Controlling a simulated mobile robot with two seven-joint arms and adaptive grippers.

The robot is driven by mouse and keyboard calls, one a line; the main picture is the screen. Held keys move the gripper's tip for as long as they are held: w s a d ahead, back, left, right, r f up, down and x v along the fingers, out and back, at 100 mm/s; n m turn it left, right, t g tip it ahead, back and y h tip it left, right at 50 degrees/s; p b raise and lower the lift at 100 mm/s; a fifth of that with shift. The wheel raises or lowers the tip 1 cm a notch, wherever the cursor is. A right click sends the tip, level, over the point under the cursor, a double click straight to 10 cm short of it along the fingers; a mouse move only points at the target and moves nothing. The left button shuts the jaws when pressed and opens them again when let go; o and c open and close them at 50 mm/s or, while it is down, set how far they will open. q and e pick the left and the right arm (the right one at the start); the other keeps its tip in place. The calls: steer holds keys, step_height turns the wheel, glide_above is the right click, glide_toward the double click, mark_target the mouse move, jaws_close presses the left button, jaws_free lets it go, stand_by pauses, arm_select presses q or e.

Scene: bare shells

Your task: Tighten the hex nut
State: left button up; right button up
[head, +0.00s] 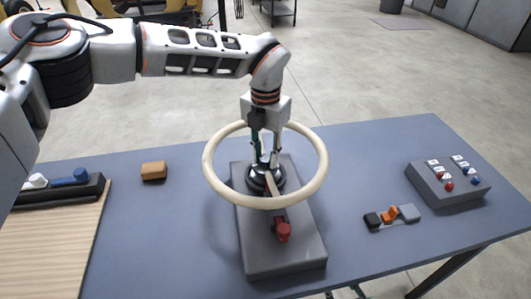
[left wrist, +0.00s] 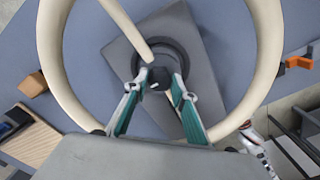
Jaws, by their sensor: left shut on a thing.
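A cream handwheel (head: 318,184) stands level above a grey block (head: 290,261) on the table; its rim also shows in the left wrist view (left wrist: 48,50). My left gripper (head: 267,160) reaches down through the ring from above. In the left wrist view its fingertips (left wrist: 157,84) are shut on a small dark piece (left wrist: 158,75) at the middle of the hub, probably the hex nut. Its six sides cannot be made out.
A red knob (head: 283,231) sits on the block's front part. A brown block (head: 153,170) lies to the left, near a wooden board (head: 55,245) and a dark rack. Small black, orange and grey pieces (head: 390,216) and a button box (head: 448,184) are at right.

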mark_target(266, 158)
arm_select(q)
steer(key=shift+m, duration=0.3)
stand_by(0.4)
steer(key=o, duration=1.1)
step_height(266, 158, up, 12)
steer(key=shift+r, duration=0.1)
